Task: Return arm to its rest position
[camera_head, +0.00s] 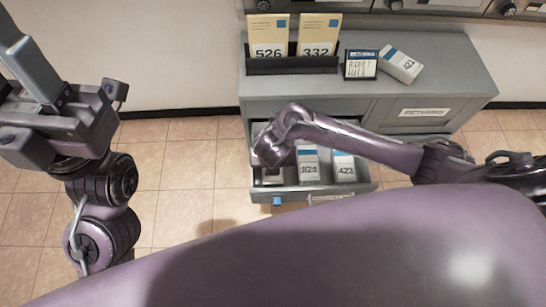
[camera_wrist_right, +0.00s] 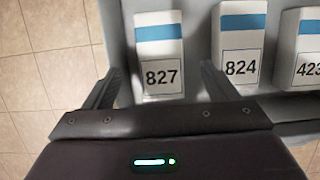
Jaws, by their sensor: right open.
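My right arm reaches in from the right in the head view, with its wrist over an open grey drawer (camera_head: 368,184). In the right wrist view my right gripper (camera_wrist_right: 162,78) is open, its fingers on either side of the white, blue-banded box 827 (camera_wrist_right: 160,52). I cannot tell whether they touch it. Box 827 is mostly hidden by my wrist in the head view. Boxes 824 (camera_head: 308,166) and 423 (camera_head: 344,167) stand beside it in the drawer. My left gripper (camera_head: 48,85) is raised at the far left, away from the cabinet; its jaw opening is unclear.
On the grey cabinet (camera_head: 455,72) stand a dark holder (camera_head: 292,65) with cards 526 (camera_head: 268,38) and 332 (camera_head: 319,36), a dark-framed label box (camera_head: 360,65) and a tilted white box (camera_head: 400,64). A drawer labelled RETURNED (camera_head: 424,112) is at right. Tiled floor (camera_head: 180,190) is clear at left.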

